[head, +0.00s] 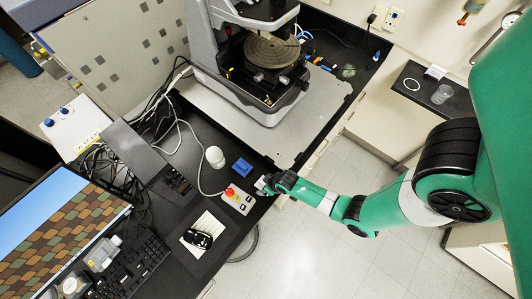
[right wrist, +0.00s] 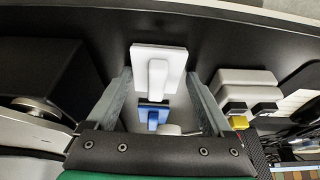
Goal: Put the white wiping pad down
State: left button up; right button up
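The white wiping pad (right wrist: 174,56), a flat square with an upright grip bar, shows ahead in the right wrist view, over the black tabletop. In the head view it is a small pale patch (head: 260,185) at my right gripper (head: 268,184), partly hidden by it. In the right wrist view my right gripper's fingers (right wrist: 159,88) stand wide apart, one on each side of the pad's grip bar, with gaps beside the bar. I cannot tell whether the pad rests fully on the table. My left gripper is not in view.
A control box with a red button (head: 237,199), a white round container (head: 215,157) and a mouse (head: 200,239) are nearby. The profiler (head: 262,65) stands behind on a grey plate. The table edge is close to the gripper.

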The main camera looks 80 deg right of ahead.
jog(key=shift+s, duration=0.1)
jog(key=shift+s+d+r+p, duration=0.1)
jog(key=shift+d+r+p, duration=0.05)
jog(key=shift+r+p, duration=0.15)
jog(key=p+v, duration=0.4)
jog(key=v, duration=0.3)
jog(key=shift+r+p, duration=0.2)
jog(key=shift+p, duration=0.15)
jog(key=shift+f, duration=0.1)
